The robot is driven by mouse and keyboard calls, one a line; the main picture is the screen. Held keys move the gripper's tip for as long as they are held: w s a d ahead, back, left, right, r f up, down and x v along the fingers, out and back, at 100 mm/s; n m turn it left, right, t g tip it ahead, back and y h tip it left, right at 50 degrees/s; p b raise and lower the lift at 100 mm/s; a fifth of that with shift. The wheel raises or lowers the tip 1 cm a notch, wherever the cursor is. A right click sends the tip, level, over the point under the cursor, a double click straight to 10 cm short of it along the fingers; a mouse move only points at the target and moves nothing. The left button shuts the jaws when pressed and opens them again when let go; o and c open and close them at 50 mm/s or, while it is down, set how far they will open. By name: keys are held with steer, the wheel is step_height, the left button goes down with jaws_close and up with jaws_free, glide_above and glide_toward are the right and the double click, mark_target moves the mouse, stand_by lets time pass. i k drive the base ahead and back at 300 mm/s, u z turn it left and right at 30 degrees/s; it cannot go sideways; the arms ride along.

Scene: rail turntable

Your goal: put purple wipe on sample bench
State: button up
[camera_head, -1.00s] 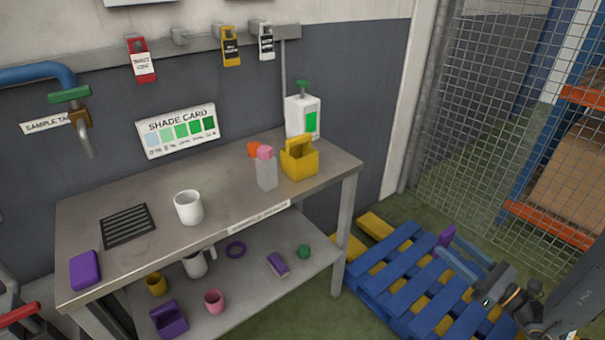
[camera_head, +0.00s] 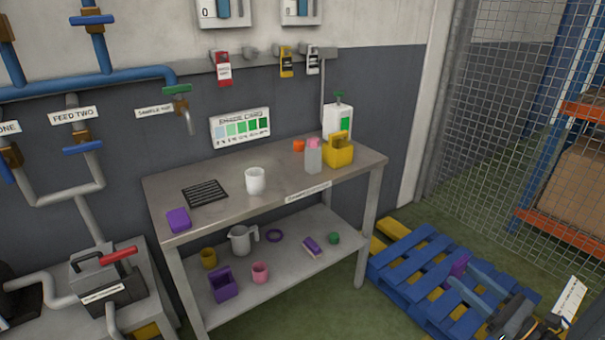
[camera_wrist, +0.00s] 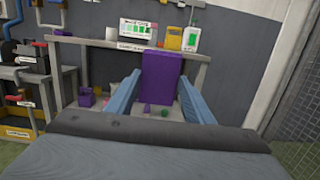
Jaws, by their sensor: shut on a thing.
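The purple wipe (camera_wrist: 161,76), a flat purple slab, stands upright between the blue fingers of my gripper (camera_wrist: 159,84) in the wrist view. My gripper is shut on it. In the head view the wipe (camera_head: 459,264) shows small and partly hidden by my gripper (camera_head: 463,273), in front of the blue pallet at the right. The sample bench (camera_head: 227,208) is a grey metal table with a lower shelf, left of my gripper and apart from it. Its label is too small to read clearly.
On the bench top are a purple block (camera_head: 179,219), black grille (camera_head: 205,194), white mug (camera_head: 255,181), pink-capped bottle (camera_head: 313,157), yellow caddy (camera_head: 339,153) and white dispenser (camera_head: 337,121). The front middle of the top is clear. A blue pallet (camera_head: 403,262) and mesh fence (camera_head: 505,120) stand right.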

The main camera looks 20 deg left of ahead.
mark_target(286, 180)
steer(key=u, duration=1.15)
